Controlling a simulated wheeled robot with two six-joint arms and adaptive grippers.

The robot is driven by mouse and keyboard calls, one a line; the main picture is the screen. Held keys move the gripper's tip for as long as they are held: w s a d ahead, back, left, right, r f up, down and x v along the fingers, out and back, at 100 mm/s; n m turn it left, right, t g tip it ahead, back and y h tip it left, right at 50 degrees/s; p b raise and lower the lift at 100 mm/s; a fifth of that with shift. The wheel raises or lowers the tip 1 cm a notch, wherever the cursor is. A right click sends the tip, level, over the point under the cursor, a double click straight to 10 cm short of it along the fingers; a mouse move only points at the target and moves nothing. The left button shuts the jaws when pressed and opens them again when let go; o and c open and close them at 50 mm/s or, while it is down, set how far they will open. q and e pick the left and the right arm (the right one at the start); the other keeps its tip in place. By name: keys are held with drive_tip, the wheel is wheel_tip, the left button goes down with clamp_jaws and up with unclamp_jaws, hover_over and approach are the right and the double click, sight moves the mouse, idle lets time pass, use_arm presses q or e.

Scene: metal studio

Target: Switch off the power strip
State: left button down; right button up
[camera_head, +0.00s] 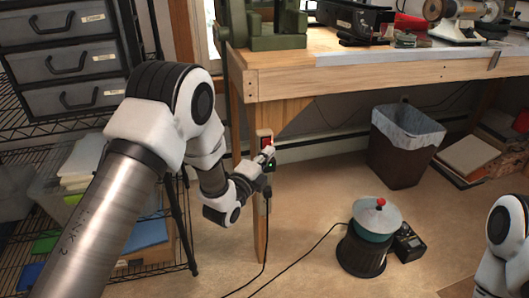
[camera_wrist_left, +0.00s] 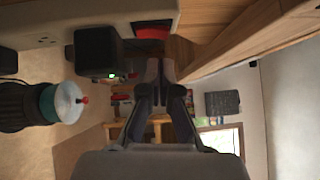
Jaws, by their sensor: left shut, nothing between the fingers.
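The power strip is a beige bar fixed upright to the workbench's front leg. Its red switch (camera_head: 266,142) shows near the upper end. In the left wrist view the beige strip (camera_wrist_left: 45,24) runs along the top left, with its red switch (camera_wrist_left: 152,31) at its right end. A black plug block (camera_wrist_left: 98,52) with a small green light sits in the strip. My left gripper (camera_wrist_left: 160,66) is shut and empty, its tips just short of the red switch; contact is not visible. In the head view my left gripper (camera_head: 265,155) is just below the switch, partly covering the strip.
The wooden workbench (camera_head: 340,78) stands above, tools on top. A black cord (camera_head: 267,235) hangs beside its leg. A dark canister with a red knob (camera_head: 370,230), a lined bin (camera_head: 402,145) and a drawer rack (camera_head: 75,100) stand around. Open floor lies between them.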

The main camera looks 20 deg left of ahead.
sight(266, 143)
use_arm(q)
drive_tip(key=shift+w+a+r, duration=0.1)
drive_tip(key=shift+w+a, duration=0.55)
drive_tip(key=shift+w, duration=0.3)
drive_tip(key=shift+w+a+r, duration=0.15)
drive_tip(key=shift+a+r, duration=0.05)
drive_tip(key=shift+r, duration=0.1)
